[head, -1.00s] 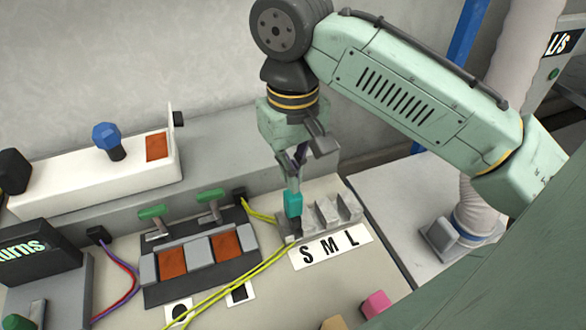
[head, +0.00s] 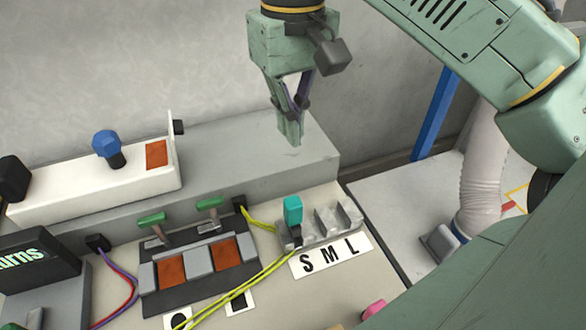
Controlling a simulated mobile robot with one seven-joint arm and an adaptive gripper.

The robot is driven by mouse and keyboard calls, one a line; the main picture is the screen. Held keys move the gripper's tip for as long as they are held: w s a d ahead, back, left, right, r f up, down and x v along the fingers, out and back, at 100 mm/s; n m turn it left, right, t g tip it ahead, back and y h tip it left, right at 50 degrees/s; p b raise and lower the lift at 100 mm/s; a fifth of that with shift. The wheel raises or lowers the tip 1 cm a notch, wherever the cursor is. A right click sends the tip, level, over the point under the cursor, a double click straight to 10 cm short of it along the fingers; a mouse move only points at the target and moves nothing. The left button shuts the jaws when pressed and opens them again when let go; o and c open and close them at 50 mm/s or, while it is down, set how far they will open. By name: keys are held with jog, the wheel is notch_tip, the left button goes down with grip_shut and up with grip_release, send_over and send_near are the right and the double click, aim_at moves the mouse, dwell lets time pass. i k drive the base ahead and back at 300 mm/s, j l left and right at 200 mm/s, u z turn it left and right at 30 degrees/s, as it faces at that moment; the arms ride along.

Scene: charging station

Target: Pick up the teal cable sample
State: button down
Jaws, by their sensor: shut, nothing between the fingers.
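The teal cable sample (head: 293,209) stands upright in the S slot of the grey holder (head: 322,228), behind the white label (head: 331,255) marked S M L. The other slots of the holder look empty. My gripper (head: 291,143) is shut and empty. It is above and behind the teal sample in the picture, clear of it, with its fingers pointing down in front of the grey ledge.
Yellow-green cables (head: 243,283) run beside the holder's left side. A panel with two green-handled levers (head: 209,204) and orange blocks is left of it. A white box with a blue knob (head: 107,138) is on the ledge. A pink object (head: 373,308) is at the front.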

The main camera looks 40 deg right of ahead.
aim_at(292, 206)
jog(key=k, duration=1.5)
